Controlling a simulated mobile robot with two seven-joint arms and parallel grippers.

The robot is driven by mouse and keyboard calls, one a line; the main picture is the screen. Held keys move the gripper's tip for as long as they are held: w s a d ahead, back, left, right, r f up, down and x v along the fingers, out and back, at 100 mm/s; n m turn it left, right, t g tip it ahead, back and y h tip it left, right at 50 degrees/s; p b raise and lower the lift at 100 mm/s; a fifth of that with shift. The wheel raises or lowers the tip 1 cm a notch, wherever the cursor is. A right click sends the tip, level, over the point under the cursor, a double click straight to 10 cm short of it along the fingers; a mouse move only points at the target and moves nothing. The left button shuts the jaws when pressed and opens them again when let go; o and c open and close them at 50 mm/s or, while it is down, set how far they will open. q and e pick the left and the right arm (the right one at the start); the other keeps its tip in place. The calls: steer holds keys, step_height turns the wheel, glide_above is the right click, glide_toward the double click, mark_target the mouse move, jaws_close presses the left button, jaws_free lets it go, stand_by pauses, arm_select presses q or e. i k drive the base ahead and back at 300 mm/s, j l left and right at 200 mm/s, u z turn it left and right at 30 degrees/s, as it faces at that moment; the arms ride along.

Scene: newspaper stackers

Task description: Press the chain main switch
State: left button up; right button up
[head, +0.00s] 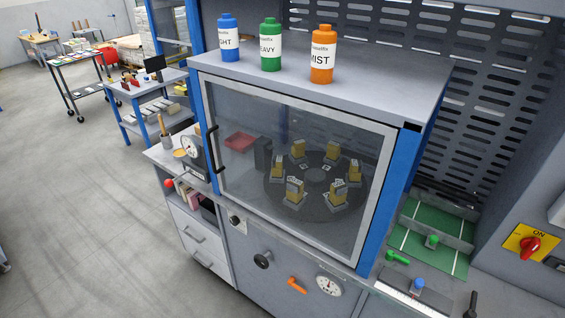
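At the right edge of the head view, a yellow plate (524,241) marked "ON" carries a red rotary knob (529,246). It is mounted on a grey panel. I cannot read any label that names it as the chain main switch. A round black knob (262,260) sits on the front of the grey cabinet, with a small round control (236,221) on a light plate to its upper left. Neither of my grippers shows in this view.
A glass-fronted cabinet (392,140) with a turntable inside fills the middle. Blue, green and orange bottles (322,55) stand on top. An orange lever (297,285) and a gauge (330,285) are below. Open floor (90,210) is left.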

mark_target(529, 245)
steer(key=k+l+z, duration=0.2)
steer(key=z, duration=1.3)
